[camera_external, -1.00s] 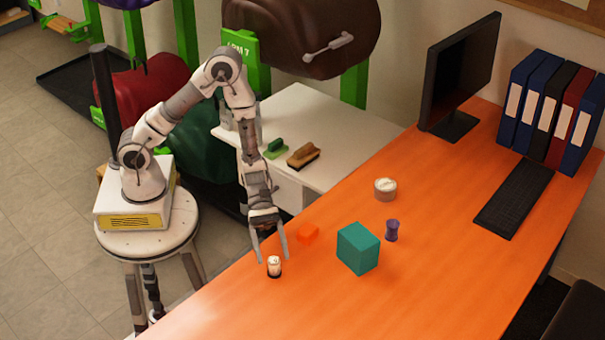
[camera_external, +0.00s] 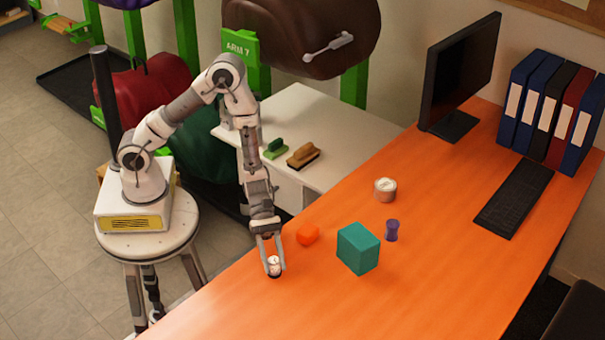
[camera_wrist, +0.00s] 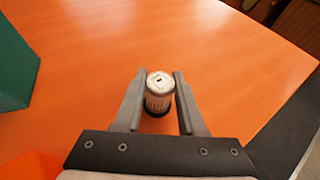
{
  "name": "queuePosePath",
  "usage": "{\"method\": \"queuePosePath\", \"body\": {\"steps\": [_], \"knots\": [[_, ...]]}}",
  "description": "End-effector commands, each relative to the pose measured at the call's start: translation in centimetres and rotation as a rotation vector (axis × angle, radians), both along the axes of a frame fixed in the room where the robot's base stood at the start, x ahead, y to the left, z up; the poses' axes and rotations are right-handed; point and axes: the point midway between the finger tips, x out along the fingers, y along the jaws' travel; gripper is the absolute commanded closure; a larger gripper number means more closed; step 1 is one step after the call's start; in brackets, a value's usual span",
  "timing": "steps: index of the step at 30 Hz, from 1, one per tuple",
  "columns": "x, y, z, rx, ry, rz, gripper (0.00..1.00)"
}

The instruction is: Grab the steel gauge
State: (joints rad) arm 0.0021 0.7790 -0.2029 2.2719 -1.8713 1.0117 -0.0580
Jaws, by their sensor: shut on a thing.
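A small pale, steel-looking cylinder with a dark base (camera_external: 274,267) stands upright near the front edge of the orange desk. It is the likely gauge, but its markings are too small to be sure. My gripper (camera_external: 273,262) points down over it, shut on it, with a finger on each side. In the wrist view the cylinder (camera_wrist: 159,92) sits between the two grey fingers (camera_wrist: 159,76), its round marked top facing the camera. Its base appears to be at the desk surface; I cannot tell whether it is lifted.
An orange block (camera_external: 308,235) and a teal box (camera_external: 358,248) stand close, to the right. A purple spool-like piece (camera_external: 391,230) and a round tin (camera_external: 385,189) are farther back. A monitor (camera_external: 460,75) and keyboard (camera_external: 513,198) stand beyond. The desk's orange front (camera_external: 330,310) is clear.

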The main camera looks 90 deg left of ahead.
Motion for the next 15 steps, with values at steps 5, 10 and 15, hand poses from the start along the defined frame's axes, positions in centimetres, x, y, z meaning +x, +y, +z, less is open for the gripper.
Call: {"method": "queuePosePath", "body": {"steps": [5,10,15], "knots": [[0.0,0.0,0.1,-0.001,0.000,0.000,1.00],[0.0,0.0,0.1,-0.001,-0.001,0.000,1.00],[0.0,0.0,1.1,-0.002,-0.002,0.001,1.00]]}}
